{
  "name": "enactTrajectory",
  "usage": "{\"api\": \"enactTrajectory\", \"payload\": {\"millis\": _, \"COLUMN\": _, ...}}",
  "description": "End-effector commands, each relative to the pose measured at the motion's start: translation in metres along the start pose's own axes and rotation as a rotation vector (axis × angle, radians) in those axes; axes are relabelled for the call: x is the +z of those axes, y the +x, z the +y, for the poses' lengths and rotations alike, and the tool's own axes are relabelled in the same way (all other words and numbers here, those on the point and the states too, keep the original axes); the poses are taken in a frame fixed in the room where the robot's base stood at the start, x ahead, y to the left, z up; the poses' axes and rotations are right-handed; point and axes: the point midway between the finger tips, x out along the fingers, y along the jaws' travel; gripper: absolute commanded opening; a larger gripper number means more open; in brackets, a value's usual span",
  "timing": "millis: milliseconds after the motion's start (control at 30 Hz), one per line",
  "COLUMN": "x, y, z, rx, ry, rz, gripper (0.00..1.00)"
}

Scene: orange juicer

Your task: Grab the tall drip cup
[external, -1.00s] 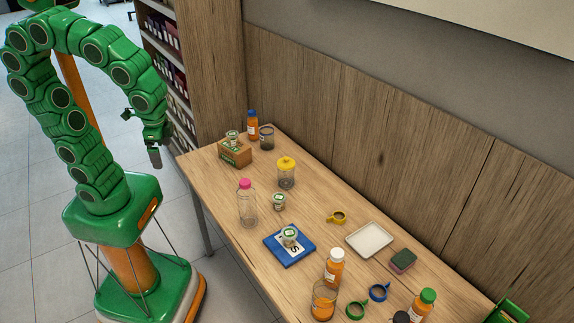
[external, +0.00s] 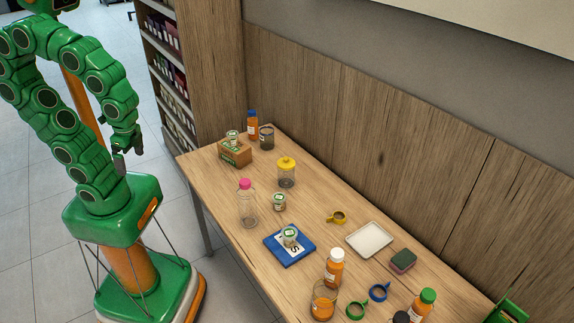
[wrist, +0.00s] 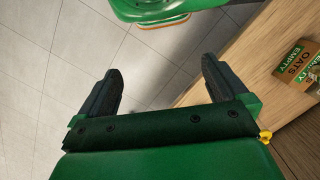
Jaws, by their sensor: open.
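I cannot tell for sure which vessel is the tall drip cup. A clear cup with a blue rim (external: 267,138) stands at the far end of the table, beside a blue-capped orange bottle. A wider clear vessel holding orange liquid (external: 323,301) stands at the near edge. My gripper (external: 127,158) is off the table's left side, above my base, apart from every object. In the wrist view my gripper (wrist: 159,72) is open, with nothing between its fingers. No cup shows clearly there.
The wooden table (external: 215,180) holds a carton box (external: 235,152), a clear bottle with a pink cap (external: 246,205), a yellow-lidded jar (external: 286,173), a blue mat (external: 277,254) with a small tub, a white tray (external: 369,240) and a sponge (external: 403,260). A wooden wall closes the back.

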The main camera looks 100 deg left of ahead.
Motion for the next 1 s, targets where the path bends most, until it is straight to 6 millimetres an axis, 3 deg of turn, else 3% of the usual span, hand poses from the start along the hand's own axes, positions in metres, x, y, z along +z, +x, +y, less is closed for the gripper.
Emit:
{"api": "enactTrajectory", "payload": {"millis": 167, "x": -0.012, "y": 0.0, "z": 0.004, "rx": 0.008, "ry": 0.008, "rz": 0.017, "gripper": 1.0}}
{"api": "enactTrajectory", "payload": {"millis": 267, "x": -0.037, "y": 0.0, "z": 0.013, "rx": 0.024, "ry": 0.021, "rz": 0.059, "gripper": 1.0}}
{"api": "enactTrajectory", "payload": {"millis": 1000, "x": -0.284, "y": 0.002, "z": 0.119, "rx": 0.192, "ry": 0.058, "rz": 0.507, "gripper": 1.0}}
